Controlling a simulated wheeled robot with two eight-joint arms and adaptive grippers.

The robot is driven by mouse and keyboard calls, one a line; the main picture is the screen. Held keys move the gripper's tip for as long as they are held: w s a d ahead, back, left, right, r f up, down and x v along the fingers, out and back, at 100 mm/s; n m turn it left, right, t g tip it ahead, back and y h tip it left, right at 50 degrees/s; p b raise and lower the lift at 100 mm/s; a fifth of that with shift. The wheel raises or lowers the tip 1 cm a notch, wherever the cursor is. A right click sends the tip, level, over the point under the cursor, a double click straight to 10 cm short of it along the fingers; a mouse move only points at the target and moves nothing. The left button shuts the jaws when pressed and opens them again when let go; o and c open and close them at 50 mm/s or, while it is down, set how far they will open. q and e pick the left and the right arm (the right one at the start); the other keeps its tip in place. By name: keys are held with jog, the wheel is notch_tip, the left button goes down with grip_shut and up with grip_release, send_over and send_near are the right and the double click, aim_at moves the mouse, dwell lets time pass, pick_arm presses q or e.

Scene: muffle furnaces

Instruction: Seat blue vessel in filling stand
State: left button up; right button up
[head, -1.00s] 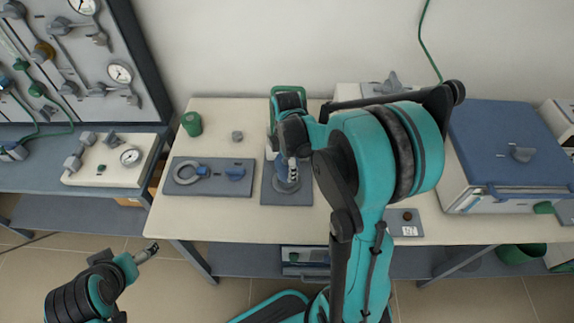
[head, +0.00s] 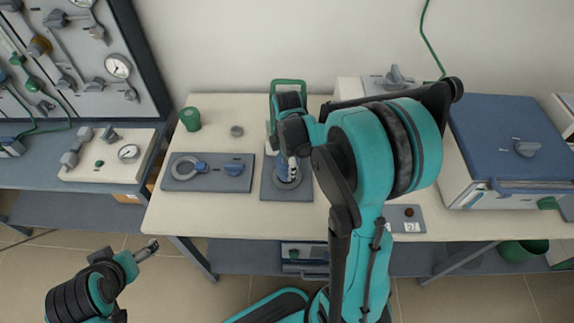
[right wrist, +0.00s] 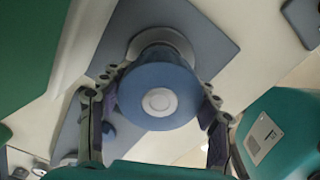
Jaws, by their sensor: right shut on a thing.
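The blue vessel (right wrist: 157,95) is between the fingers of my right gripper (right wrist: 158,98), which is shut on it. In the head view, my right gripper (head: 289,160) and a little of the blue vessel (head: 281,166) show over a grey plate (head: 270,190), which looks like the filling stand. In the right wrist view, the vessel overlaps a pale grey ring (right wrist: 165,38) on that plate. Whether it rests in the ring is hidden. My left gripper (head: 147,250) is low on the left, away from the table; its finger gap is too small to judge.
A second grey plate (head: 215,185) with a ring and blue knob lies left of the stand. A green cup (head: 190,119) and small grey piece (head: 236,131) stand behind it. A green frame (head: 289,84) rises behind my gripper. A blue-topped furnace (head: 510,130) stands right.

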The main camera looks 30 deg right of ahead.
jog(key=shift+f+b, duration=0.6)
jog(key=shift+f, duration=0.05)
dwell(1.0)
jog(key=o, duration=1.9)
notch_tip(320, 180, up, 12)
jog(key=s+a+m+t, duration=0.2)
jog(key=s+a+m, duration=0.1)
jog(key=m, duration=0.2)
jog(key=s+a+m+t, duration=0.2)
jog(key=s+a+m, duration=0.2)
jog(key=m, duration=0.1)
jog(key=s+a+m+t, duration=0.3)
jog(key=s+m, duration=0.1)
jog(key=m, duration=0.2)
jog(key=shift+a+f, duration=0.25)
jog(key=shift+a, duration=0.05)
